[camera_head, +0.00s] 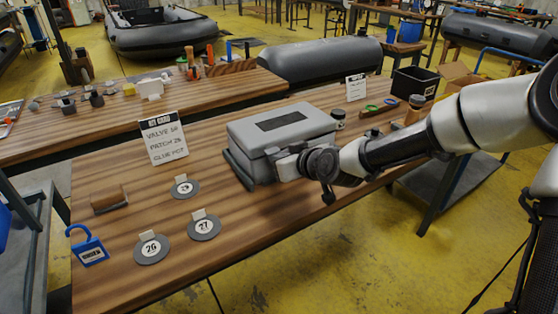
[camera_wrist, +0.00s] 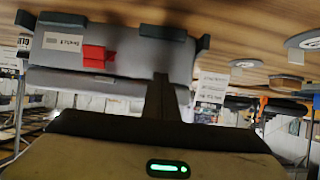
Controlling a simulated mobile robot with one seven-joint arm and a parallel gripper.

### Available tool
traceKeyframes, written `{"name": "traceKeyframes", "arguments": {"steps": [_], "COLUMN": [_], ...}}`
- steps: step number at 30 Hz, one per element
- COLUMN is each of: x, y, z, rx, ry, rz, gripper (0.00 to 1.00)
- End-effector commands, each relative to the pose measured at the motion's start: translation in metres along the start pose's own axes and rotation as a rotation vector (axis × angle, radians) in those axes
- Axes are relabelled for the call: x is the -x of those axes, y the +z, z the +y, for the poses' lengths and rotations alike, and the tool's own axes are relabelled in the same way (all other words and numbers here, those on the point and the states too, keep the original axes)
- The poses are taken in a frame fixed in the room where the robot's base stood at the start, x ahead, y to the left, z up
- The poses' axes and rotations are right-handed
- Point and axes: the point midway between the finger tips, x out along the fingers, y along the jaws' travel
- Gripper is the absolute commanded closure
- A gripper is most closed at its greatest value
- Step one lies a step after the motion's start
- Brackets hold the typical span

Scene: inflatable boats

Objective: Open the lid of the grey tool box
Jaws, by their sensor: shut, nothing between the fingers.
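The grey tool box (camera_head: 282,128) stands on the wooden workbench with its lid down; a dark panel lies on the lid's top. The wrist view looks upside down and shows the box's front (camera_wrist: 120,42) with a red latch (camera_wrist: 97,57) and a white label. My gripper (camera_head: 276,158) is at the front side of the box, close to the lid's edge. In the wrist view its dark fingers (camera_wrist: 162,90) are together and empty, to the right of the red latch. Whether they touch the box I cannot tell.
Round numbered discs (camera_head: 186,187), a blue padlock-shaped item (camera_head: 88,248) and a wooden-backed brush (camera_head: 109,200) lie left of the box. A sign (camera_head: 163,138) stands behind them. A small jar (camera_head: 338,118) is at the box's right. The bench front is clear.

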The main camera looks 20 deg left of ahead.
Motion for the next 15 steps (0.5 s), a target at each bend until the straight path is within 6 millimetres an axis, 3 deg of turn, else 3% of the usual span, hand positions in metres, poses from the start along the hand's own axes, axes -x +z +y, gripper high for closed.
{"name": "traceKeyframes", "arguments": {"steps": [8, 15], "x": [0.001, 0.007], "y": [-0.002, -0.015], "z": [0.000, 0.000], "rx": [0.001, 0.001], "ry": [0.000, 0.000], "rz": [0.001, 0.002], "gripper": [1.00, 1.00]}}
